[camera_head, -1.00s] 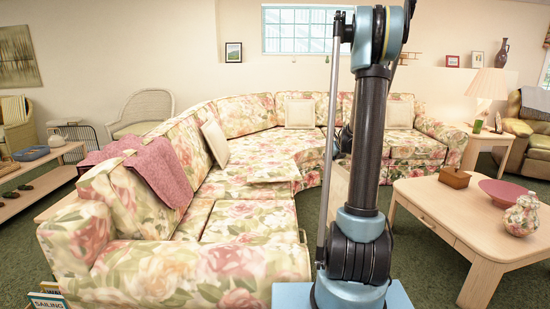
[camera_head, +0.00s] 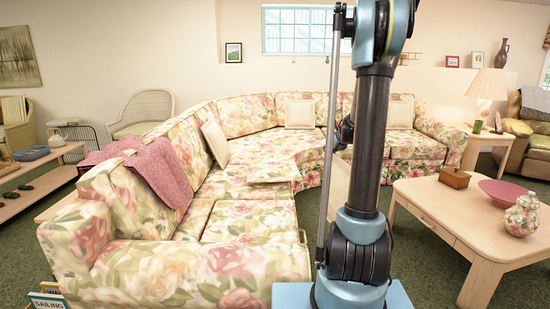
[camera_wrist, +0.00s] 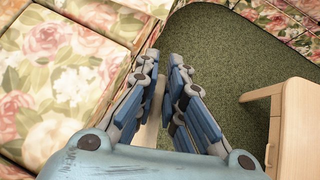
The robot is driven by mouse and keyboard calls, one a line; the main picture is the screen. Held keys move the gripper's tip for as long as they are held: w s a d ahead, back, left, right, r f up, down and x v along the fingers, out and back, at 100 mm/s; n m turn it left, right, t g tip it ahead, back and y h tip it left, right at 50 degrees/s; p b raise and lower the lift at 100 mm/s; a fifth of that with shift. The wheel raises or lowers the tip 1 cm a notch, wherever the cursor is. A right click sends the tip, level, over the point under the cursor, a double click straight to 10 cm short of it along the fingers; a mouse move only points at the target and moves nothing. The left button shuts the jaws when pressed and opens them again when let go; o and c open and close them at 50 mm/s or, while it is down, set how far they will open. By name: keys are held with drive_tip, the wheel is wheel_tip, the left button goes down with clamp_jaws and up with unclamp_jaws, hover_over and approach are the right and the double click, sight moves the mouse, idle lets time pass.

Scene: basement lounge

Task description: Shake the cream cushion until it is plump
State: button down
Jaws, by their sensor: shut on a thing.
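My gripper (camera_wrist: 163,72) points down over the green carpet in the wrist view, beside the front of the floral sofa. Its blue fingers are shut on a cream cushion (camera_wrist: 154,112), which shows edge-on as a narrow pale strip between them. In the head view part of the cream cushion (camera_head: 339,188) hangs in front of the sofa, mostly hidden behind my arm. Its plumpness cannot be judged from these slivers.
The floral sofa (camera_head: 245,222) curves around the left and back, with other cream cushions (camera_head: 215,143), (camera_head: 299,113) and a pink throw (camera_head: 150,170). A wooden coffee table (camera_head: 440,207) with a bowl and vase stands close on the right. Green carpet lies between.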

sight(327, 159)
wheel_tip(327, 159, down, 4)
drive_tip(key=shift+w+f, duration=0.1)
drive_tip(key=shift+w, duration=0.05)
drive_tip(key=r, duration=0.5)
drive_tip(key=shift+s, duration=0.2)
drive_tip(key=shift+w+f, duration=0.2)
drive_tip(key=shift+f, duration=2.3)
drive_tip(key=shift+s+r, duration=0.1)
drive_tip(key=shift+r, duration=0.05)
